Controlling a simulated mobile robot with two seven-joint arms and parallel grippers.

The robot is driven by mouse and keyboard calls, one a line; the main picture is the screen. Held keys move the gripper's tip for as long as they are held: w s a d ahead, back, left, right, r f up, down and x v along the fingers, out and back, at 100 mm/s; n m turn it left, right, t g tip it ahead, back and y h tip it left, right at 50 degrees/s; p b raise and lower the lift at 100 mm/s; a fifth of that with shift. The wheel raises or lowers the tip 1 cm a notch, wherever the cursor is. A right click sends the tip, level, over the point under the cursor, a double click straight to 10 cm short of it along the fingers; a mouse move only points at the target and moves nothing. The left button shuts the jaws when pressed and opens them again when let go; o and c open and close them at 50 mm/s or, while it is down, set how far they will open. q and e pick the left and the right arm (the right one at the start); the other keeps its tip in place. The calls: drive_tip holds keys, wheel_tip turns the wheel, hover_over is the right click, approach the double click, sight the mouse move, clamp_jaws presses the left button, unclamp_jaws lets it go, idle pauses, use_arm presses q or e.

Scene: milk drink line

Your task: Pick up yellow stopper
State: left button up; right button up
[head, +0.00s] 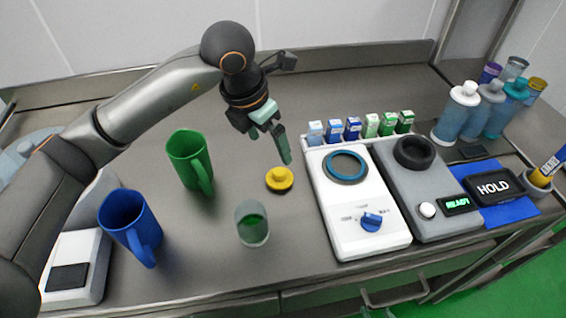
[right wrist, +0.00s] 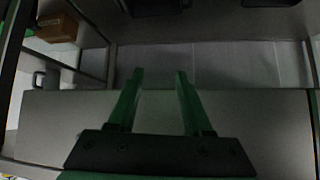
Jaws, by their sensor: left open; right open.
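The yellow stopper (head: 279,180) is a round disc with a small knob on top. It sits on the grey counter (head: 240,290) in the head view, between the green mug and the white device. My left gripper (head: 271,150) is above the stopper, pointing down, with its green fingers apart and nothing held. It is not touching the stopper, as far as I can tell. My right gripper (right wrist: 160,85) shows in the right wrist view, its two green fingers apart and empty. The stopper is not in the right wrist view.
A green mug (head: 189,160), a blue mug (head: 130,225) and a glass with green contents (head: 252,223) stand near the stopper. A white device (head: 372,240) and a grey device (head: 430,185) are to the right. Small cartons (head: 352,128) line the back; bottles (head: 457,113) stand beyond.

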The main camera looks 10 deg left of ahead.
use_arm(q)
hover_over(280, 171)
drive_tip(key=s, duration=0.2)
drive_tip(key=f, duration=0.3)
drive_tip(key=a+f, duration=0.1)
drive_tip(key=f, duration=0.1)
drive_tip(key=shift+w+f, duration=0.15)
drive_tip(key=shift+f, duration=0.15)
drive_tip(key=shift+p+x, duration=0.45)
drive_tip(key=shift+x, duration=2.6)
drive_tip(key=shift+w, duration=0.15)
use_arm(e)
drive_tip(key=shift+s+r, duration=0.3)
drive_tip(key=shift+r, duration=0.1)
use_arm(q)
drive_tip(key=shift+c, duration=0.2)
drive_tip(key=shift+r, duration=0.1)
drive_tip(key=c, duration=1.4)
drive_tip(key=shift+r, duration=0.1)
